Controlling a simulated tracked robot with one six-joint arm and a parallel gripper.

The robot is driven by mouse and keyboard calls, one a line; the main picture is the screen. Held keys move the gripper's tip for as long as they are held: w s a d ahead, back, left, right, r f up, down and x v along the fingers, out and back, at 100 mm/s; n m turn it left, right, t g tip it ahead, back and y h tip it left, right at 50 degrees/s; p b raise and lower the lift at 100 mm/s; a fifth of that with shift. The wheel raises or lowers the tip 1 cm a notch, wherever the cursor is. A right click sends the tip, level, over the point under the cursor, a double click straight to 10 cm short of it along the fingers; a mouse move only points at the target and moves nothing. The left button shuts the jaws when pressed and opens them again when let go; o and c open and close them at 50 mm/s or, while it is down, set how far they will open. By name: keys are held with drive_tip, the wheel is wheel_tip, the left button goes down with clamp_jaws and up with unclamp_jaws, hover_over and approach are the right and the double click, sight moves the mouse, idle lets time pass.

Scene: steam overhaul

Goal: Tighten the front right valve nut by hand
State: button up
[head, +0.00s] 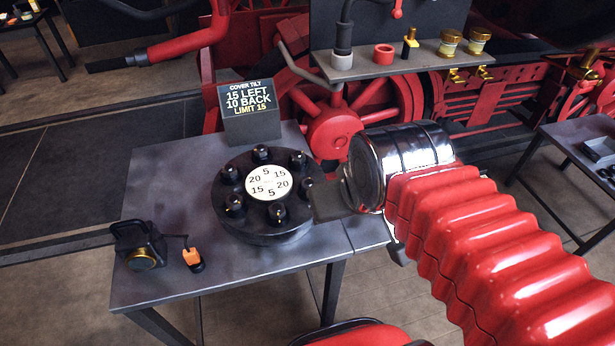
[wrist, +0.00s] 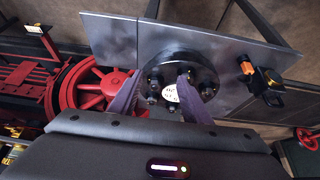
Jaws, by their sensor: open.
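The round black valve cover (head: 268,232) lies on the grey table with a ring of several black nuts. A white dial marked 5, 15 and 20 (head: 268,183) sits in its middle. Two nuts lie on the near right: the front nut (head: 277,212) and the right nut (head: 306,187), partly beside my fingers. I cannot tell which is called front right. My gripper (head: 328,200) is at the cover's right edge, largely hidden by its silver wrist. In the wrist view my gripper (wrist: 162,76) is open, with the cover (wrist: 207,68) beyond its fingers; contact cannot be told.
A sign reading "15 LEFT, 10 BACK, LIMIT 15" (head: 252,112) stands behind the cover. A black device (head: 139,246) and an orange-tagged piece (head: 192,258) lie front left. A shelf (head: 410,60) with small parts and red locomotive wheels are behind.

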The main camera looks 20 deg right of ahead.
drive_tip(key=shift+o, duration=0.2)
drive_tip(key=w+r+n+g, duration=0.2)
drive_tip(key=w+r+n, duration=0.1)
drive_tip(key=w, duration=0.5)
drive_tip(key=shift+w+r+n+g, duration=0.2)
drive_tip(key=shift+w+n+g, duration=0.2)
drive_tip(key=n+g, duration=0.3)
drive_tip(key=n, duration=0.1)
hover_over(308, 182)
drive_tip(key=shift+w+d+f, duration=0.1)
drive_tip(key=shift+f, duration=0.4)
wheel_tip(308, 182, down, 14)
drive_tip(key=shift+r, duration=0.1)
drive_tip(key=shift+c, duration=0.4)
drive_tip(key=c, duration=0.9)
drive_tip(key=shift+a, duration=0.2)
drive_tip(key=shift+c, duration=0.3)
drive_tip(key=shift+d, duration=0.15)
